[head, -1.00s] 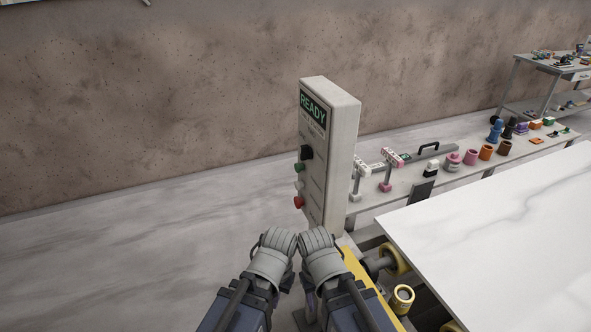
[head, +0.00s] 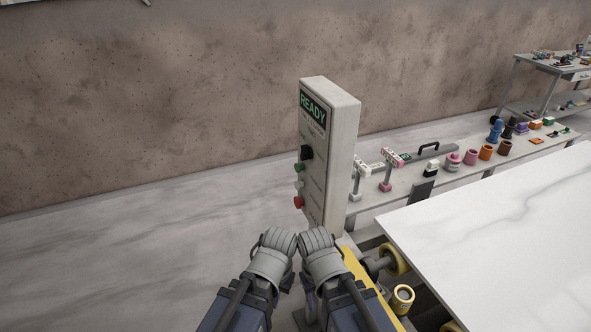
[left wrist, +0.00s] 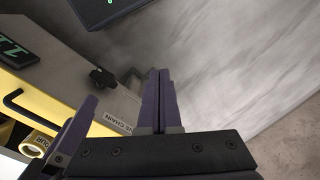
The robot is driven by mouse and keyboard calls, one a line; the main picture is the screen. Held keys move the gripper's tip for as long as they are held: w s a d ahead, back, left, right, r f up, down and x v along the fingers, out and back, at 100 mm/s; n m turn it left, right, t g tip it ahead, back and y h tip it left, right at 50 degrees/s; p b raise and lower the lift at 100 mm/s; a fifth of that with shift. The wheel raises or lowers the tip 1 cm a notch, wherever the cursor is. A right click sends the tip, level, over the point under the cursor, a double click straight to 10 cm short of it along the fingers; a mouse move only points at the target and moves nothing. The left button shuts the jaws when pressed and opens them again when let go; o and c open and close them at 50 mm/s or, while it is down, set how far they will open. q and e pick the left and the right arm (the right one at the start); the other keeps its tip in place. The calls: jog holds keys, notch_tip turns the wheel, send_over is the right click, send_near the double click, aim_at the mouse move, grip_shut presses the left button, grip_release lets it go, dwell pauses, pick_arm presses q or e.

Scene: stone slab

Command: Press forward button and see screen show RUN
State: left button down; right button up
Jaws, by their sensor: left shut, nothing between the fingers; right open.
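A pale upright control box (head: 339,150) stands at the centre of the head view. Its screen (head: 313,108) reads READY in green. Down its narrow face are a black knob (head: 306,152), a green button (head: 299,168), a small pale part and a red button (head: 298,202). The button labels are too small to read. My left gripper (head: 279,238) and right gripper (head: 316,238) are side by side low in front of the box, apart from the buttons. The left gripper's purple fingers (left wrist: 159,95) are together and empty in the left wrist view. The right gripper's fingers are hidden in the head view.
A white slab (head: 500,240) lies at the right on a frame with yellow rollers (head: 403,298). Behind it, a low bench (head: 400,187) holds clamps, cups and small parts. A cart (head: 530,82) stands far right. The floor left of the box is clear.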

aim_at(299, 168)
pick_arm(q)
jog(key=w+a+r+t+y+b, duration=0.1)
jog(key=w+a+t+b, duration=0.3)
jog(key=w, duration=0.8)
jog(key=w+a+r+t+b, duration=0.15)
jog(key=w+a+t, duration=0.35)
jog(key=w, duration=0.6)
jog(key=w+d+r+m+t+h+b, duration=0.3)
jog(key=w+r+m+t+h+b, duration=0.5)
jog(key=m, duration=0.4)
jog(key=shift+w+r+m+t+h+b, duration=0.3)
jog(key=shift+w+r+t+h, duration=0.5)
jog(key=shift+r+t+h, duration=0.3)
jog(key=w+d, duration=0.3)
jog(key=d, duration=0.5)
jog(key=shift+w, duration=0.2)
jog(key=shift+d, duration=0.1)
